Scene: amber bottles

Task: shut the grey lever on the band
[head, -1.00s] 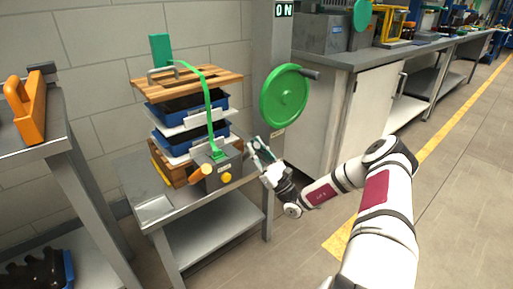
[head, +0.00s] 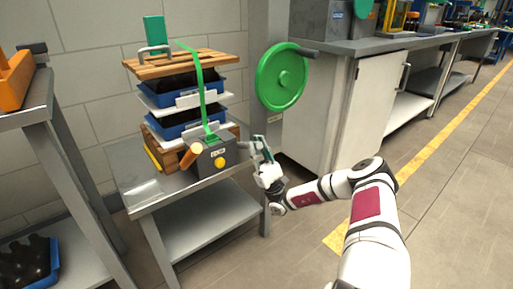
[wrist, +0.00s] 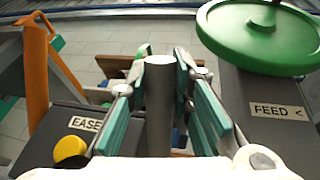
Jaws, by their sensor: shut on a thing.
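The grey box (head: 214,160) sits at the front of the table, with an orange handle, a yellow button and a green band (head: 204,95). The band rises from the box and passes over the stack of trays. My gripper (head: 259,143) is just right of the box, fingers pointing up. In the wrist view the grey lever (wrist: 159,110), a round bar, stands between the green finger pads of my gripper (wrist: 160,75), which is shut on it. The lever's lower end is hidden by the hand. The yellow button (wrist: 70,150) sits near the "EASE" label.
A green handwheel (head: 282,77) is on the post behind my gripper; it shows large at upper right in the wrist view. The stack has a wooden board (head: 180,67) on top and blue trays below. A side bench (head: 25,115) stands left. Floor at right is open.

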